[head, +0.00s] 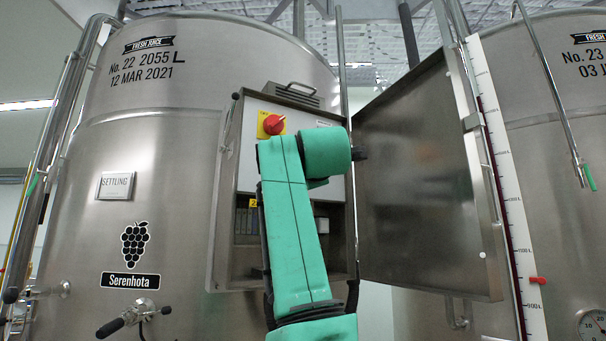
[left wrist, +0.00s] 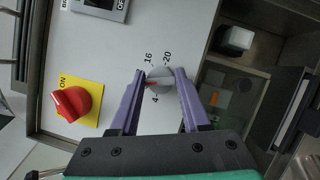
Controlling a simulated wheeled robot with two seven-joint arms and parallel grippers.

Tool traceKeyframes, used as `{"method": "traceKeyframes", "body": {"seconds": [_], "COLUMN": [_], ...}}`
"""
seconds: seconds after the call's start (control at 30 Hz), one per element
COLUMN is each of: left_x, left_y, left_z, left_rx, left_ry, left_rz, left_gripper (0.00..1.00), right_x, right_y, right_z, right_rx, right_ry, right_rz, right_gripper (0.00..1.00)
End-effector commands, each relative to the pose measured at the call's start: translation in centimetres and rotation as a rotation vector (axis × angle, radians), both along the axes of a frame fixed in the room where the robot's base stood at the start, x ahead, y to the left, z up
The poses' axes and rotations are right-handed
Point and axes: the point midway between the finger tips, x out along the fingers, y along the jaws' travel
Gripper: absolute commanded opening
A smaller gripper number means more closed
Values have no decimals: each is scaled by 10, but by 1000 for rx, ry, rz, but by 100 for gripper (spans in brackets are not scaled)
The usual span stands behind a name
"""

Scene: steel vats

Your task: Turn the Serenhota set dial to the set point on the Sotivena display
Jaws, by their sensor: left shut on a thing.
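In the left wrist view, the grey round set dial (left wrist: 161,80) sits on the white panel of the open cabinet. Its red pointer mark is on the picture-left side, between the printed 4 and 16; a 20 is printed above right. My left gripper (left wrist: 161,75) has its purple fingers on either side of the dial and is shut on it. In the head view the Serenhota name plate (head: 130,280) is on the left vat; my teal arm hides the dial and gripper. No readable Sotivena display shows. My right gripper is not in view.
A red rotary switch (head: 273,124) on a yellow plate is beside the dial; it also shows in the left wrist view (left wrist: 71,103). The cabinet's steel door (head: 420,190) stands open to the right. A partly cut-off framed device (left wrist: 103,5) is at the top edge.

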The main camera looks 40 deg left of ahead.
Motion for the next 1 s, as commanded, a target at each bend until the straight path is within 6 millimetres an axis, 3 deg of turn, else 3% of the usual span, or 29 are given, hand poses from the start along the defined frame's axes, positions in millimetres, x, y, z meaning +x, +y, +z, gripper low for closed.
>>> {"method": "traceKeyframes", "body": {"seconds": [1.0], "left_x": [1], "left_y": [0], "left_z": [5], "left_rx": [332], "left_ry": [873], "left_rz": [0], "left_gripper": [0], "right_x": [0], "right_y": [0], "right_z": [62], "right_rx": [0], "right_ry": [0], "right_rz": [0], "right_gripper": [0]}}
